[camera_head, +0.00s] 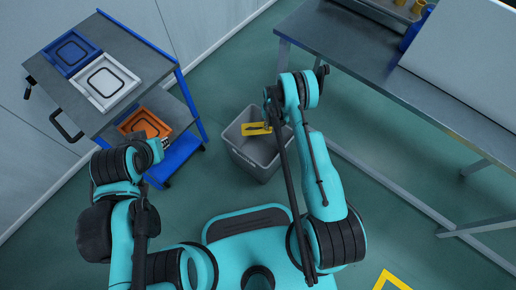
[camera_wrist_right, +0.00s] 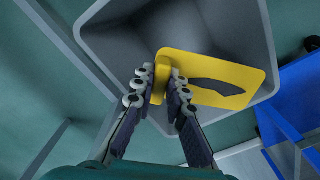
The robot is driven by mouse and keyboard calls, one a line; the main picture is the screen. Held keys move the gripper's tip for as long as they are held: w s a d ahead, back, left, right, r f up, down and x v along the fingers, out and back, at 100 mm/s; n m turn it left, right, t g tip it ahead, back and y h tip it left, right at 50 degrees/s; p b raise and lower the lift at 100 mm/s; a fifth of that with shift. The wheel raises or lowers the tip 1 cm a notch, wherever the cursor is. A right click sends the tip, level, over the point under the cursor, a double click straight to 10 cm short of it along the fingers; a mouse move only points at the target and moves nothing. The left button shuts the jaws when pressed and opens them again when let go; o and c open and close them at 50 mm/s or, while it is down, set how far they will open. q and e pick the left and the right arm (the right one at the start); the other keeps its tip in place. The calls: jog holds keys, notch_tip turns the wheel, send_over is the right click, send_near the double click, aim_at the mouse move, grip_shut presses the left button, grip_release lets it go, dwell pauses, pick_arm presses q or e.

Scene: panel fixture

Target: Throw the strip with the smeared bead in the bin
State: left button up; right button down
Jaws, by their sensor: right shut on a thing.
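A yellow strip (camera_wrist_right: 222,72) with a dark smeared bead mark on it is held by my right gripper (camera_wrist_right: 168,88), whose fingers are shut on one end of it. In the head view the strip (camera_head: 257,128) is over the opening of the grey bin (camera_head: 246,162). The bin's inside (camera_wrist_right: 120,35) lies below the strip in the right wrist view and looks empty where it shows. My left gripper (camera_head: 160,146) is near the cart at the left; its fingers are too small to read.
A cart (camera_head: 150,62) at the left carries a blue tray (camera_head: 70,52), a white tray (camera_head: 105,82) and, lower down, an orange tray (camera_head: 146,124). A grey workbench (camera_head: 370,75) with a pale panel stands at the right. Open floor lies between the bin and the bench.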

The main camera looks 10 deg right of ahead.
jog(key=shift+f, duration=0.45)
jog(key=c, duration=1.5)
grip_release()
jog(key=shift+o, duration=0.2)
jog(key=shift+r, duration=0.1)
notch_tip(320, 180, up, 12)
